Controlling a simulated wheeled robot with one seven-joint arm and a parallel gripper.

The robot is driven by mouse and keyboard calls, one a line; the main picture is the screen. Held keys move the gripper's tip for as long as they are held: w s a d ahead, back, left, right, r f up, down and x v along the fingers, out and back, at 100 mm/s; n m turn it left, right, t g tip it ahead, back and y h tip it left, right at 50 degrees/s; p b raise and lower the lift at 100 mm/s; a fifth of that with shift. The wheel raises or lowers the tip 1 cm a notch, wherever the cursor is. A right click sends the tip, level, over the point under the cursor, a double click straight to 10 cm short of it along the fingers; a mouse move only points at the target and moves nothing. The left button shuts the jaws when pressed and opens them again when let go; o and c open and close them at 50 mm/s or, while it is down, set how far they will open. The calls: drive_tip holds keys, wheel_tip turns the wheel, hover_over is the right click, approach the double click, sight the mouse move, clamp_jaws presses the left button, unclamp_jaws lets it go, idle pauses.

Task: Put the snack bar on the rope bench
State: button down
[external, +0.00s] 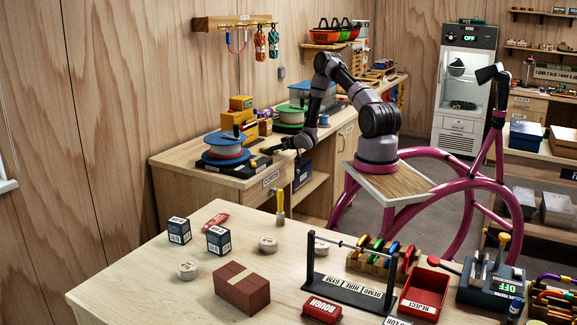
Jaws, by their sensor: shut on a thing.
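The rope bench (205,177) is the wooden bench along the back wall, with a label on its front edge and rope spools on top. My arm reaches left to it. My gripper (275,149) is low over its top, close to the front edge and right of the blue spool (226,147). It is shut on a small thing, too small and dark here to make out. A small red packet (217,220) lies on the front table; I cannot tell whether it is a snack bar.
A black flat tray (252,166) lies beside my gripper on the bench. A green spool (290,116) stands behind it. The front table (150,255) holds dark boxes, a brown block (242,288), tape rolls, a rack and a red bin (424,290).

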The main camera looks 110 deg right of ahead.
drive_tip(key=shift+f, duration=0.2)
drive_tip(key=shift+c, duration=2.3)
unclamp_jaws()
drive_tip(key=shift+r, duration=0.1)
drive_tip(key=v, duration=1.2)
